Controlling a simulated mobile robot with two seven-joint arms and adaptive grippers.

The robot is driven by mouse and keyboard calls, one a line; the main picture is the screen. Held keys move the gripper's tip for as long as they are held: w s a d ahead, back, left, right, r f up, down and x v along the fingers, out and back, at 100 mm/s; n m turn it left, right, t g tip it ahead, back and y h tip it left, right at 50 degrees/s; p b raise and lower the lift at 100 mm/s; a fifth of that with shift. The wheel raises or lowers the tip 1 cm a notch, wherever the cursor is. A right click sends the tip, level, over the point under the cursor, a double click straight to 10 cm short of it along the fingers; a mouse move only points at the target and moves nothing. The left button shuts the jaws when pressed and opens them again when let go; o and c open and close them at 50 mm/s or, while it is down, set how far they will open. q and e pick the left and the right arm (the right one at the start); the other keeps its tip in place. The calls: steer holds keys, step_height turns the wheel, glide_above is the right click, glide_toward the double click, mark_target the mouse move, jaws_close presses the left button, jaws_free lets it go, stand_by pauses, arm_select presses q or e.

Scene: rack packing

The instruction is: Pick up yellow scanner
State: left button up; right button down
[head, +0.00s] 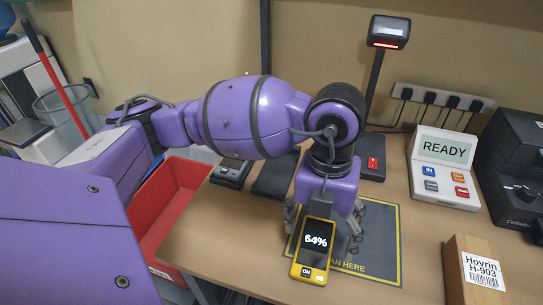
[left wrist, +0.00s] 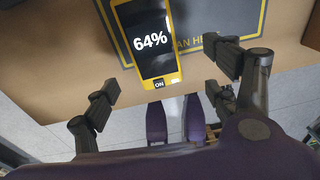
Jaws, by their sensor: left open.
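The yellow scanner (head: 314,250) lies on the table at the left front edge of the dark scan mat (head: 381,240). Its black screen reads 64%. My left gripper (head: 322,222) is above the mat, just behind the scanner in the head view, with its fingers spread. In the left wrist view the scanner (left wrist: 146,40) shows between the open fingers of my left gripper (left wrist: 165,75), toward the top, and the jaws hold nothing. Part of the mat is hidden behind the gripper. My right gripper is not in view.
A cardboard box (head: 474,262) labelled Hovrin H-903 stands at the right front. A white READY terminal (head: 446,150) and a black machine (head: 512,165) stand behind it. A lamp-like reader (head: 388,32) rises at the back. A red bin (head: 165,218) is left of the table.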

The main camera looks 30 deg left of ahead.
mark_target(315, 245)
arm_select(q)
steer(key=shift+w+a+r+t+y, duration=0.15)
steer(key=shift+w+a+r, duration=0.05)
steer(key=shift+w+a, duration=0.2)
steer(key=shift+w+a+r+t+y, duration=0.15)
steer(key=shift+w+a, duration=0.1)
steer(key=shift+w, duration=0.15)
steer(key=shift+w+a+f, duration=0.15)
steer(key=shift+f, duration=0.05)
steer(key=f, duration=0.2)
steer(key=shift+s+d+f, duration=0.2)
steer(key=shift+s+f, duration=0.1)
steer(key=shift+s, duration=0.05)
steer(key=f, duration=0.3)
steer(key=shift+s+d+f, duration=0.1)
steer(key=shift+d+f, duration=0.2)
steer(key=shift+f, duration=0.35)
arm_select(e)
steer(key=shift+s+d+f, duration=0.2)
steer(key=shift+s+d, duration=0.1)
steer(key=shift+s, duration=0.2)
arm_select(q)
steer(key=shift+c, duration=0.3)
steer(key=shift+c, duration=1.3)
steer(key=shift+r, duration=0.1)
steer(key=c, duration=1.2)
